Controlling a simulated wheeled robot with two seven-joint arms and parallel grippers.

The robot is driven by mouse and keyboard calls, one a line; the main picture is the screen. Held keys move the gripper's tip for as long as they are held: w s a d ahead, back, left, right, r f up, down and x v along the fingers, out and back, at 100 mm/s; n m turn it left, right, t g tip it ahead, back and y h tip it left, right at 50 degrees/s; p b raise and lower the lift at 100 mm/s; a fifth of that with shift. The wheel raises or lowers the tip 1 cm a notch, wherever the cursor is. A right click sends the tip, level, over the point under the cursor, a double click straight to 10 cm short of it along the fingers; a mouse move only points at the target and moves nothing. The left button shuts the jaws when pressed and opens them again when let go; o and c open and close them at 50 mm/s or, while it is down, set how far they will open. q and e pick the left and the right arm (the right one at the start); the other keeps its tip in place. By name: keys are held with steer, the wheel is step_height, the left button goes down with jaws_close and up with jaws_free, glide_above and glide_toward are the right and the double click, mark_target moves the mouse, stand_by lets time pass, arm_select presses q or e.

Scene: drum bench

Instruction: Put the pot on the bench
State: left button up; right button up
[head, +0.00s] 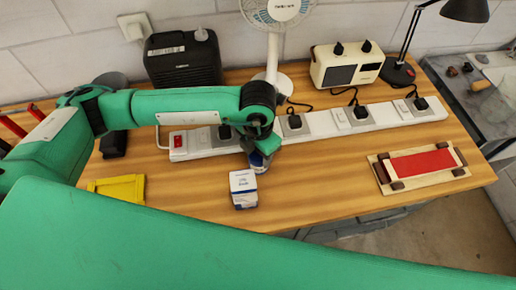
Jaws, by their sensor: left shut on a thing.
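My left arm reaches in from the left over the wooden bench (320,195). My left gripper (258,150) points down and is shut on a small round pot (260,164), blue with a pale band. The gripper hides the pot's upper part. The pot is at or just above the bench top, behind the small box; I cannot tell whether it touches the wood. My right gripper is out of view; a large green part of my own arm crosses the foreground.
A white-and-blue box (243,190) stands just in front of the pot. A long power strip (320,124) with plugs lies behind it. A fan (273,50), radio (346,65) and black box (183,58) stand at the back. A red sanding board (420,164) lies right.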

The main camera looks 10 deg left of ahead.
arm_select(q)
steer(key=shift+f, duration=0.1)
steer(key=shift+f, duration=0.1)
steer(key=o, duration=1.1)
steer(key=shift+r, duration=0.3)
step_height(320, 180, up, 12)
steer(key=b, duration=0.4)
